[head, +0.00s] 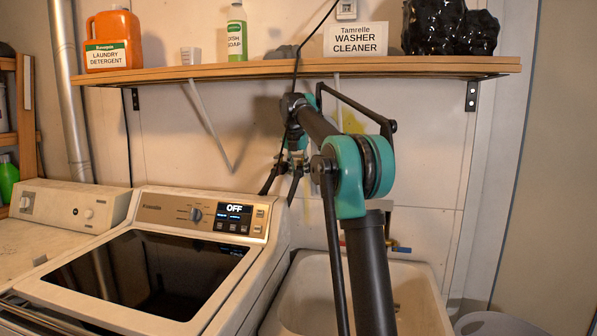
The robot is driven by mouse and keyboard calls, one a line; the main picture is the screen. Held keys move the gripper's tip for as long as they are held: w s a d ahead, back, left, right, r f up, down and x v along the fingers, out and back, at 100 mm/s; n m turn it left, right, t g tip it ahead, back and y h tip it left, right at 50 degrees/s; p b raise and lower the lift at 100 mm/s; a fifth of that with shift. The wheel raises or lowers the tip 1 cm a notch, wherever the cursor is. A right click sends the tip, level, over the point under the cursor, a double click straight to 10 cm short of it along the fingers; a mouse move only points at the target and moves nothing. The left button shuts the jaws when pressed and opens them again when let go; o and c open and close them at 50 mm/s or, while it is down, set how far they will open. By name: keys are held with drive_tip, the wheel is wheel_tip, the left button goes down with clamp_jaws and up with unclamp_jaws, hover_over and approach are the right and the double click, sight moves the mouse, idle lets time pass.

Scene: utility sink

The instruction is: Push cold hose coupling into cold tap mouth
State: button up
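My gripper (277,196) hangs at the end of my arm in front of the back wall, above the washer's right rear corner. Its two dark fingers are spread apart, with nothing visible between them. Behind my arm, low on the wall above the sink, is tap pipework. A blue tap handle (403,249) shows to the right of my arm, and a small red part (342,243) shows to its left. My arm hides the middle of the pipework. I cannot make out the cold hose coupling or the cold tap mouth.
A wooden shelf (300,69) crosses above my arm, holding a detergent jug (113,40), a soap bottle (237,32), a washer cleaner sign (356,39) and black bags. The washer (150,205) stands left of the utility sink (420,300). A thin pale strip (210,125) hangs below the shelf.

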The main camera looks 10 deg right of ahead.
sight(298, 170)
drive_tip(key=o, duration=0.3)
drive_tip(key=shift+s+r, duration=0.1)
drive_tip(key=shift+r, duration=0.15)
drive_tip(key=v, duration=0.5)
drive_tip(key=shift+s+a+f, duration=0.1)
drive_tip(key=shift+s+f, duration=0.05)
drive_tip(key=s+a, duration=0.1)
drive_tip(key=s, duration=0.2)
drive_tip(key=s+a, duration=0.2)
drive_tip(key=s, duration=0.2)
drive_tip(key=s+a, duration=0.1)
drive_tip(key=s, duration=0.2)
drive_tip(key=shift+s+a+f, duration=0.1)
drive_tip(key=shift+s+a, duration=0.05)
drive_tip(key=shift+s, duration=0.15)
